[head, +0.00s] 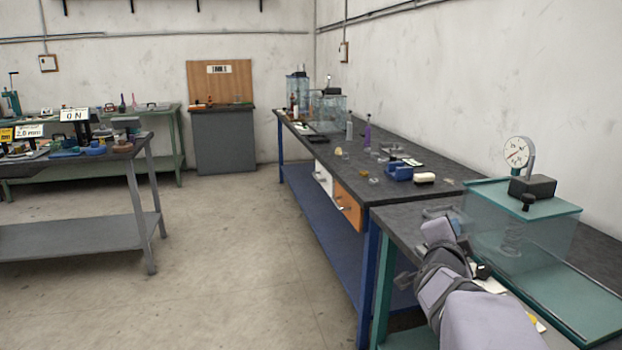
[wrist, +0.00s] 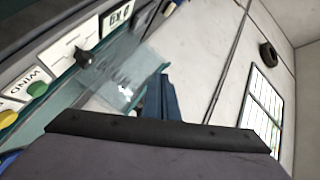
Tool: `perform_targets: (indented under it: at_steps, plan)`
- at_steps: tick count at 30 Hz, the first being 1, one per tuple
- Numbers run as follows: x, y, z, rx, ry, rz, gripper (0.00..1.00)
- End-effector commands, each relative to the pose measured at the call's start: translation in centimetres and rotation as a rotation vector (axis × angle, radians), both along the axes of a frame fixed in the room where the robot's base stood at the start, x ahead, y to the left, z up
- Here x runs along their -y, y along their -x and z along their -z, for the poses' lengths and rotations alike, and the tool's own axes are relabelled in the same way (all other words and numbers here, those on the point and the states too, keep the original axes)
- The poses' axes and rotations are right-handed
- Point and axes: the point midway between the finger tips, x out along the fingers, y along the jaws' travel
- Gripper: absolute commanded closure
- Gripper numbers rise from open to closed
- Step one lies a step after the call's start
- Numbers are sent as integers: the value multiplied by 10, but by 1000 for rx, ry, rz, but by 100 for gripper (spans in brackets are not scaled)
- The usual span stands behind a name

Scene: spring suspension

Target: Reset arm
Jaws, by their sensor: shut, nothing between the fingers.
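My gripper (wrist: 163,98) shows in the wrist view as dark blue fingers rising beyond a black bar. The fingers are shut and hold nothing. In the head view my grey arm comes in from the lower right and bends over the near bench, in front of a clear tank (head: 535,235). The gripper's fingertips are hard to make out there. The tank has a teal lid, and a coiled spring shows faintly inside it. The clear case with a spring (wrist: 122,85) also shows in the wrist view, left of the fingers. A round dial gauge (head: 517,153) stands above the lid.
A dark bench (head: 405,190) with small loose items runs back along the right wall. In the wrist view a panel carries a green button (wrist: 37,89), a yellow button and a "0 KG" sign (wrist: 117,17). A grey table (head: 85,225) stands left, with open floor between.

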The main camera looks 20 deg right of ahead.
Motion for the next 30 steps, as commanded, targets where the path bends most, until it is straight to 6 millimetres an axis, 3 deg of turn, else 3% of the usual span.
perform_targets:
  at_steps: [1,5,8,11,15,21,25,27,30]
  plan:
    - [-33,-8,15,-87,12,-91,100]
    - [-106,-17,63,-326,35,-313,100]
    - [-159,-9,105,-515,48,-488,100]
    - [-209,13,147,-709,64,-661,100]
    - [-268,68,199,-990,100,-906,100]
    - [-316,174,245,-1386,167,-1227,100]
    - [-323,248,255,-1639,215,-1410,100]
    - [-322,245,227,-1635,216,-1406,100]
    - [-322,245,201,-1633,213,-1403,100]
